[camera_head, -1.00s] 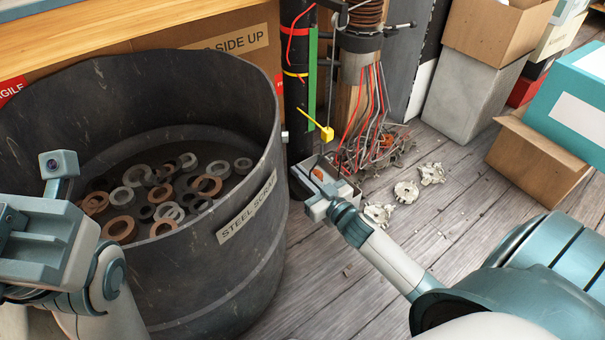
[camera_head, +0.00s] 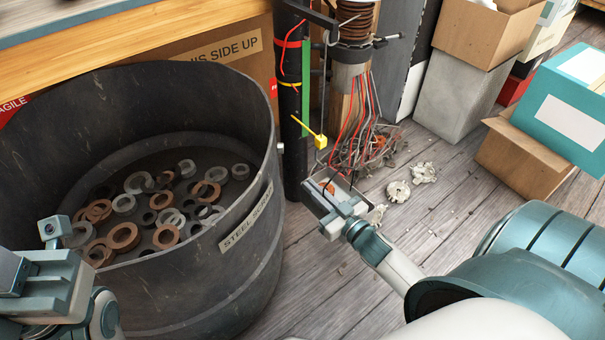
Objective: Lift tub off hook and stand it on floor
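The tub (camera_head: 342,184) is a small grey box with something orange inside. It is at the centre, beside the dark post (camera_head: 293,110), and looks to be off the floor. I cannot tell whether the handle still touches the hook. My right gripper (camera_head: 338,215) is at the tub's near side and hides part of it. Its fingertips are too small and covered to read. My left gripper (camera_head: 35,285) is at the lower left, away from the tub, fingers unclear.
A big black drum (camera_head: 200,283) labelled steel scrap, with several rings inside, stands left of the tub. Cardboard (camera_head: 520,160) and teal boxes (camera_head: 566,122) stand at the right. Bare plank floor (camera_head: 300,290) lies in front.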

